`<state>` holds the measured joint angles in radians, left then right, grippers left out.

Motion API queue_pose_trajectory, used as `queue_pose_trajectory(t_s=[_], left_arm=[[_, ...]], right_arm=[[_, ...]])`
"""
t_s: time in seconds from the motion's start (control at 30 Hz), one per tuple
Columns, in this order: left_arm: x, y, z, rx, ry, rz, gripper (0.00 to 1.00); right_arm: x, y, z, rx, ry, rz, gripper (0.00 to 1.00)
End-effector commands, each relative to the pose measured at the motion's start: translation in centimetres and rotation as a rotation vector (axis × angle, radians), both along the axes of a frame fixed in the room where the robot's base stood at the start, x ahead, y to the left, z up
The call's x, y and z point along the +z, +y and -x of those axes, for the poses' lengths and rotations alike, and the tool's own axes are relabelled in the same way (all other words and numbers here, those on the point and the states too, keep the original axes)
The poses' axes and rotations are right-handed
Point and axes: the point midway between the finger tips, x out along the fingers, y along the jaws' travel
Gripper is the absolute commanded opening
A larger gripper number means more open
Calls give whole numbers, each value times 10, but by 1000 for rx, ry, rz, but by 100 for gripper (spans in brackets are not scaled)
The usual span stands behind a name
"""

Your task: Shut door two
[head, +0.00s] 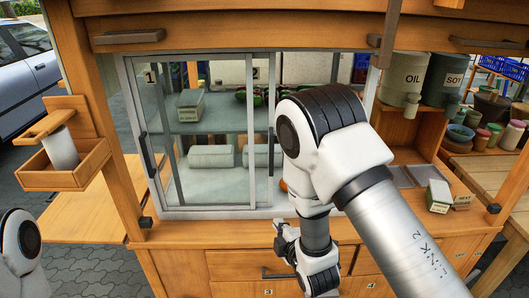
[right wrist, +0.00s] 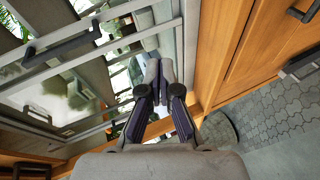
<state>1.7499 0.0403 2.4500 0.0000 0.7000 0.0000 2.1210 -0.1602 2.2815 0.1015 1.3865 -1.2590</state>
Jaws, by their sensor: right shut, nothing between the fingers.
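A glass-fronted cabinet stands ahead in the head view. Its left sliding pane, door one (head: 151,110), carries a "1" and a dark handle at its left edge. A small "2" shows near the top of another framed pane, door two (head: 256,85), which overlaps door one and has a dark handle (head: 270,150) at its right edge. My right arm hides much of the opening to the right. My right gripper (head: 284,238) is low in front of the cabinet. In the right wrist view the gripper (right wrist: 156,72) is shut and empty, near metal frames and a dark handle (right wrist: 62,47).
Drawers with dark handles (head: 285,273) sit below the cabinet. Oil (head: 405,75) and soy (head: 446,77) containers stand at the right. A wooden holder (head: 66,165) sticks out at the left.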

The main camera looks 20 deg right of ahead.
Motion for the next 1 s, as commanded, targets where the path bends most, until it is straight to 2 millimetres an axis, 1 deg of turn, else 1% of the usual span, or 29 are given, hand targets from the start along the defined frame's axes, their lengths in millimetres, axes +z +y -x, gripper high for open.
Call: queue_pose_trajectory(t_s=[0.03,0.1,0.17,0.2,0.23,0.37,0.47,0.8,0.83,0.9,1.0], left_arm=[[6,0,0,0,0,0,85],[9,0,0,0,0,0,85],[10,0,0,0,0,0,85],[10,0,0,0,0,0,85],[10,0,0,0,0,0,85],[15,0,0,0,0,0,85],[23,0,0,0,0,0,85],[54,0,0,0,0,0,85],[58,0,0,0,0,0,85],[66,0,0,0,0,0,85],[71,0,0,0,0,0,85]], right_arm=[[44,9,-18,35,-108,63,0],[95,20,-34,69,-236,137,0],[123,27,-40,84,-306,174,0],[134,29,-43,89,-332,187,0],[139,31,-44,92,-345,193,0],[142,31,-54,91,-350,197,0],[143,32,-70,90,-349,194,0],[143,36,-144,91,-347,193,0],[144,32,-145,88,-343,192,0],[143,17,-139,86,-340,193,0],[142,4,-135,88,-342,193,0]])
